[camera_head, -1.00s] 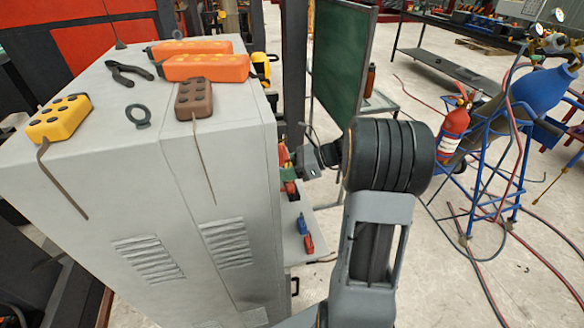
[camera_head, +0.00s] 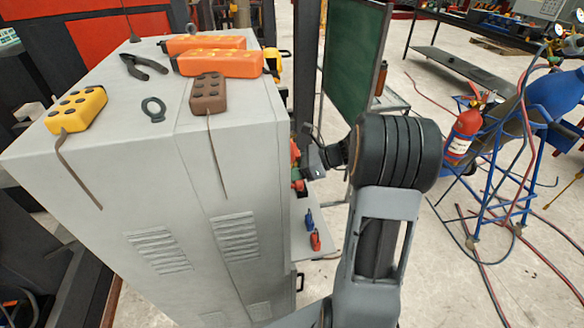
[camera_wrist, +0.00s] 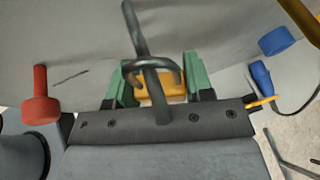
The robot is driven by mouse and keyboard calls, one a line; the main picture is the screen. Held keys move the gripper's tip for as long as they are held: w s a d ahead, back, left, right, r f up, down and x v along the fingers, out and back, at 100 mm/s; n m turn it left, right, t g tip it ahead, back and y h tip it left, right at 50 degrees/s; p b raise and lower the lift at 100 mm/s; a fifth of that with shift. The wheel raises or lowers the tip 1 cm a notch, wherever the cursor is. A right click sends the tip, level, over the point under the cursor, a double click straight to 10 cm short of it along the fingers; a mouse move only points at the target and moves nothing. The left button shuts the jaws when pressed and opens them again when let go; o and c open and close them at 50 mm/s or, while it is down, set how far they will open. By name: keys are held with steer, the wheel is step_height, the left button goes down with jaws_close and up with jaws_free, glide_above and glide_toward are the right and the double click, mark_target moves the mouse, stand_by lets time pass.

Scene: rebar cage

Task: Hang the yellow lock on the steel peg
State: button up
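The yellow lock (camera_wrist: 158,92) sits between the green fingertips of my gripper (camera_wrist: 162,80) in the wrist view, with its dark shackle (camera_wrist: 173,68) standing up from it. My gripper is shut on the lock. The dark steel peg (camera_wrist: 134,24) comes down from the top and crosses the shackle. I cannot tell whether it runs through the loop or only in front of it. In the head view my gripper (camera_head: 302,165) is beside the right side of the grey cabinet (camera_head: 240,150), and the lock and peg cannot be made out there.
A red part (camera_wrist: 41,108) is left of my gripper, and blue parts (camera_wrist: 262,78) are to its right. Blue (camera_head: 309,221) and red (camera_head: 315,241) items lie on a low shelf below. Orange boxes (camera_head: 215,63) and control pendants (camera_head: 208,92) stand on the cabinet top.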

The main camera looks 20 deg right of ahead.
steer(key=o, duration=0.5)
steer(key=shift+w+d+r, duration=0.1)
steer(key=shift+d+r, duration=0.05)
steer(key=shift+r, duration=0.15)
steer(key=shift+r, duration=0.1)
